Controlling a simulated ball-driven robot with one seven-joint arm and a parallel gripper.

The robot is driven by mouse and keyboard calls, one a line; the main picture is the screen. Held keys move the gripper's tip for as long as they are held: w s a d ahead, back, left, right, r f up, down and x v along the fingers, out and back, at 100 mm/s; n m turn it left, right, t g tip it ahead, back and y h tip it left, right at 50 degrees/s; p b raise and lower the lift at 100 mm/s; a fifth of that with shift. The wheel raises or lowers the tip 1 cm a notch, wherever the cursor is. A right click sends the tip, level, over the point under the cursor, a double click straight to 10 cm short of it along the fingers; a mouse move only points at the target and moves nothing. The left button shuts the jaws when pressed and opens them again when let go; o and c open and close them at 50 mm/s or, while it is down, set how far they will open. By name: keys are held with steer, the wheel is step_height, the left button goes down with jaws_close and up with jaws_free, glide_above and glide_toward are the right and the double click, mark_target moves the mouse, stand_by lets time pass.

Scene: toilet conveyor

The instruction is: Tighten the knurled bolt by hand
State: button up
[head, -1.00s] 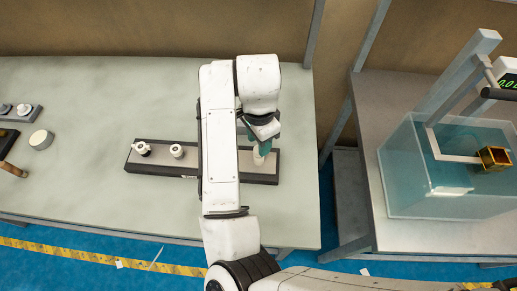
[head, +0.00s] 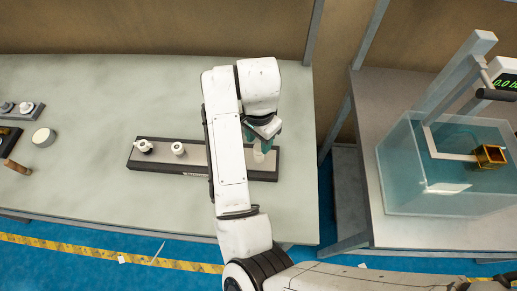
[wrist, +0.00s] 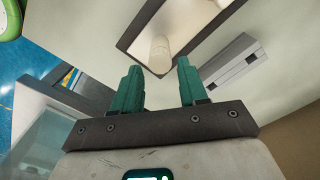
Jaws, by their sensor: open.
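My gripper (head: 264,138) is over the right end of a long dark-rimmed tray (head: 200,172) on the bench. In the wrist view its two green fingers (wrist: 159,66) are apart with nothing held between them. A pale upright cylindrical piece (head: 259,156) stands at that end of the tray, just beyond the fingertips. In the wrist view the pale piece (wrist: 160,54) lines up with the gap between the fingers. Two white fittings, one at the far left (head: 143,146) and one nearer the middle (head: 178,149), sit on the tray. I cannot make out any knurling.
A round white piece (head: 43,137), a brown handle (head: 16,167) and small fittings (head: 25,107) lie at the bench's left. A clear water tank (head: 420,185) stands on the separate right-hand table. A grey block (wrist: 233,62) shows in the wrist view.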

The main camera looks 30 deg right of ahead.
mark_target(259, 152)
steer(key=shift+f+b, duration=0.75)
steer(key=shift+f, duration=0.55)
steer(key=shift+c, duration=0.4)
steer(key=c, duration=0.6)
steer(key=shift+c, duration=0.3)
steer(key=m+b, duration=0.1)
steer(key=m, duration=0.2)
steer(key=shift+f+b, duration=0.1)
steer(key=shift+b, duration=0.3)
steer(key=shift+m+b, duration=0.3)
steer(key=shift+m, duration=0.7)
